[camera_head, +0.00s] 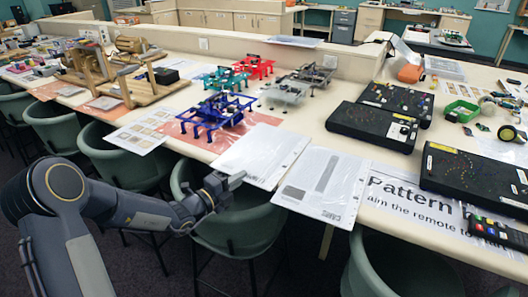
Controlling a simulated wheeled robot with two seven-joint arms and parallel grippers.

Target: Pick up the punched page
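Two pale, glossy pages lie side by side on the front edge of the long table. The left page (264,153) is mostly blank. The right page (325,187) shows a grey upright shape and small print, and overhangs the edge slightly. My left gripper (228,182) is at the front edge of the table, by the near left corner of the left page. Whether it touches the page, and whether its fingers are apart, is unclear. My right gripper is out of view.
A blue four-legged model (216,114) stands behind the left page. Black boards (373,125) and a printed "Pattern" sheet (415,207) lie to the right. A green chair (240,222) stands below the gripper, against the table's front.

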